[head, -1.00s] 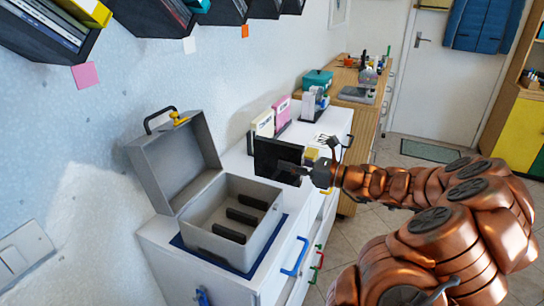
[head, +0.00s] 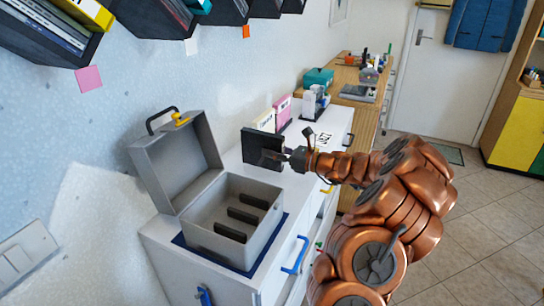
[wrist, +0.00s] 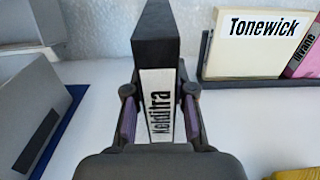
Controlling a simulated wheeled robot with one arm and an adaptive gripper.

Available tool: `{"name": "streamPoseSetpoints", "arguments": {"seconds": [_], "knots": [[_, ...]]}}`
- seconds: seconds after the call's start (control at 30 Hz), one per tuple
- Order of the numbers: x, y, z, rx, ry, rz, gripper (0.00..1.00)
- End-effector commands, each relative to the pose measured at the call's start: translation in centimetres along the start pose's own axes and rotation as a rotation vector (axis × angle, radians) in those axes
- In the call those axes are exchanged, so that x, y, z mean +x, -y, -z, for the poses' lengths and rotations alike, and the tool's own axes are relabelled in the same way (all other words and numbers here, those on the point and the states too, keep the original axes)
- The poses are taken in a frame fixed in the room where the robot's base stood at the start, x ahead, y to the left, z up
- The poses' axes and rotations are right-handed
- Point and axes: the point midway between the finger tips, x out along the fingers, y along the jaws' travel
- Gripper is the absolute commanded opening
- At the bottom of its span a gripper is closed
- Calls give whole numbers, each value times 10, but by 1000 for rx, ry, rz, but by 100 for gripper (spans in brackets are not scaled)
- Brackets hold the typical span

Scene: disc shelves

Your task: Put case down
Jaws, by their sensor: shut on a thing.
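A thin black case (head: 262,149) is held upright in my gripper (head: 297,158), over the white cabinet top to the right of the open grey box. In the wrist view the case (wrist: 155,45) stands edge-on between the two finger pads (wrist: 160,112). Its white spine label reads "Kelditra". My gripper is shut on it from both sides. I cannot tell whether its lower edge touches the cabinet top (head: 233,158).
The open grey box (head: 203,238) with dark dividers stands on a blue mat (head: 245,272). Behind the case, a cream case marked "Tonewick" (wrist: 262,42) and a pink case (wrist: 303,50) stand in a dark holder. Shelves (head: 130,18) hang above left.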

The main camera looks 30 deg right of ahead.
Motion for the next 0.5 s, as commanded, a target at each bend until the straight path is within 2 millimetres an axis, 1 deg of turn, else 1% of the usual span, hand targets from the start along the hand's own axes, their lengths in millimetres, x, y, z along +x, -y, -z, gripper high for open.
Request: {"name": "streamPoseSetpoints", "arguments": {"seconds": [0.03,0.13,0.5], "knots": [[0,0,7,5,-1,0,0],[0,0,17,5,0,0,0],[0,0,21,2,0,0,0]]}}
